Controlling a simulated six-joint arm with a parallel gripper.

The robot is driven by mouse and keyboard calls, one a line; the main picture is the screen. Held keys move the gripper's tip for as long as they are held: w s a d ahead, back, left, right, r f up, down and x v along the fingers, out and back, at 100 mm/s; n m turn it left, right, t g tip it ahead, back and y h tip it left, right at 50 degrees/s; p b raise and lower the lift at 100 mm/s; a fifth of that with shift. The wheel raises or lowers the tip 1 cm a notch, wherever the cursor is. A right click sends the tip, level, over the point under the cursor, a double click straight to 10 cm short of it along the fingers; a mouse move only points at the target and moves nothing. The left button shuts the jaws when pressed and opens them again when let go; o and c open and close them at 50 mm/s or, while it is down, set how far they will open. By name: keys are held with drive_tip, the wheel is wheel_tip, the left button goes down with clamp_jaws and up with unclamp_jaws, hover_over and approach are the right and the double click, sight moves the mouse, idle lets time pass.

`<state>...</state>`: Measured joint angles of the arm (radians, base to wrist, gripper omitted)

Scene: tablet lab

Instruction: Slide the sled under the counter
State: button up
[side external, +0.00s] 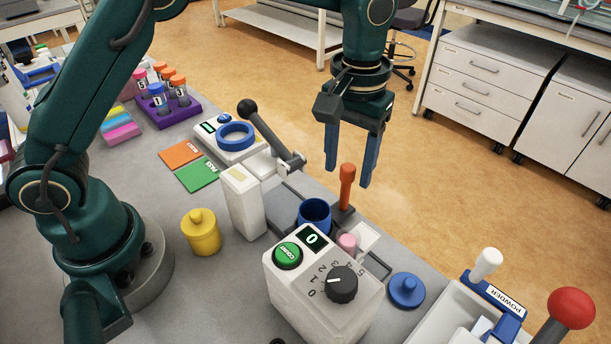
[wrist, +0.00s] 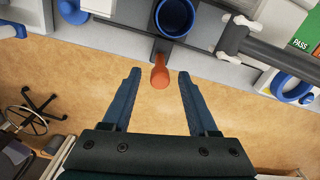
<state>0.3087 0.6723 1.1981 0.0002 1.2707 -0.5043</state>
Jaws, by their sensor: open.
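The sled shows as a dark grey slide (side external: 344,210) bearing a blue cup (side external: 314,212), with an upright orange handle (side external: 347,185) at its edge. The counter (side external: 318,312) is a white box with a green COUNT button, a display reading 0 and a dial; the cup is beside it, farther from the camera. My gripper (side external: 348,176) is open, fingers down, above the floor side of the bench at the handle. In the wrist view, the orange handle (wrist: 160,73) lies in line with the gap between my fingertips (wrist: 160,78). The sled's lower parts are partly hidden.
A press with a black-knobbed lever (side external: 270,132) stands beyond the cup. A yellow jar (side external: 201,232), a white block (side external: 243,203), a blue lid (side external: 406,290) and a POWDER dispenser (side external: 492,300) crowd the bench. Open floor lies past the bench edge.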

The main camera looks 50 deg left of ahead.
clamp_jaws()
idle(1.4)
